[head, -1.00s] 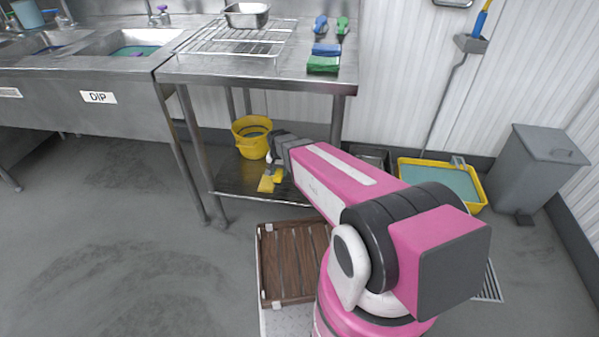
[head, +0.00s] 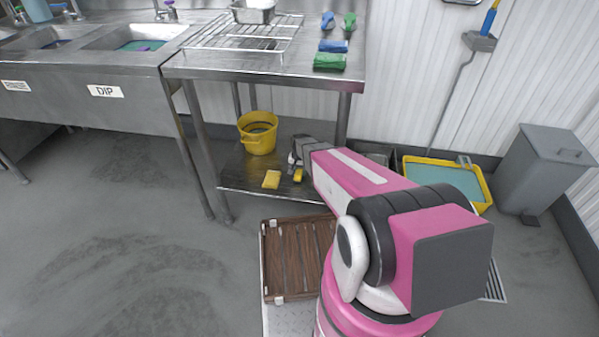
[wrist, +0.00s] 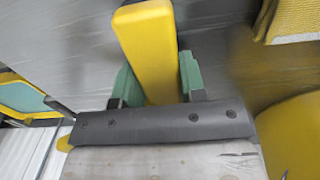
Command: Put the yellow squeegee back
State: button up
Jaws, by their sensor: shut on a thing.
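The yellow squeegee (wrist: 146,45) shows in the wrist view as a smooth yellow bar between the two green fingers of my gripper (wrist: 157,75). My gripper is shut on it. In the head view a small yellow part of the squeegee (head: 299,174) shows below my gripper (head: 295,160), over the lower shelf (head: 235,182) of the steel table. The rest of the squeegee is hidden or too small to make out. I cannot tell whether it touches the shelf.
A yellow cloth or sponge (head: 271,180) lies on the shelf left of my gripper. A yellow bucket (head: 258,138) stands behind it. A table leg (head: 343,121) rises close to my arm. A yellow-rimmed tray (head: 483,192) and a grey bin (head: 540,175) stand right.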

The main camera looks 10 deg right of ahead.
jog(key=shift+f, duration=0.25)
jog(key=o, duration=1.1)
jog(key=shift+f, duration=0.1)
notch_tip(320, 180, up, 12)
jog(key=shift+r, duration=0.2)
